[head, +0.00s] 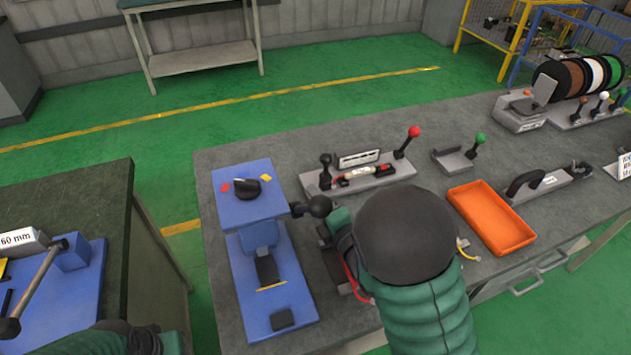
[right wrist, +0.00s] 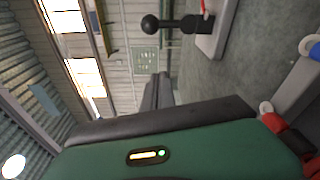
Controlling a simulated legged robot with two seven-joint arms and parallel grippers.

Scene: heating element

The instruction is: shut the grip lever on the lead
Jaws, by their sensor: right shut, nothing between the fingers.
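A grey fixture (head: 312,186) stands on the bench with a light rod-shaped element (head: 360,172) lying along it, red lead at its left end. A black-knobbed lever (head: 325,162) stands up at the fixture's left end. In the right wrist view this lever (right wrist: 172,24) sticks out from the fixture (right wrist: 214,30), near a bit of red. My right gripper (right wrist: 157,92) is shut and empty, apart from the lever. In the head view my right arm largely hides it. My left gripper (head: 145,341) is at the bottom left edge; its fingers are unclear.
A blue press (head: 250,207) with a black ball handle (head: 318,206) stands left of my right arm. A red-knobbed lever (head: 406,141) rises at the fixture's right end. An orange tray (head: 490,218), a green-knobbed holder (head: 462,156) and wire spools (head: 590,75) lie farther right.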

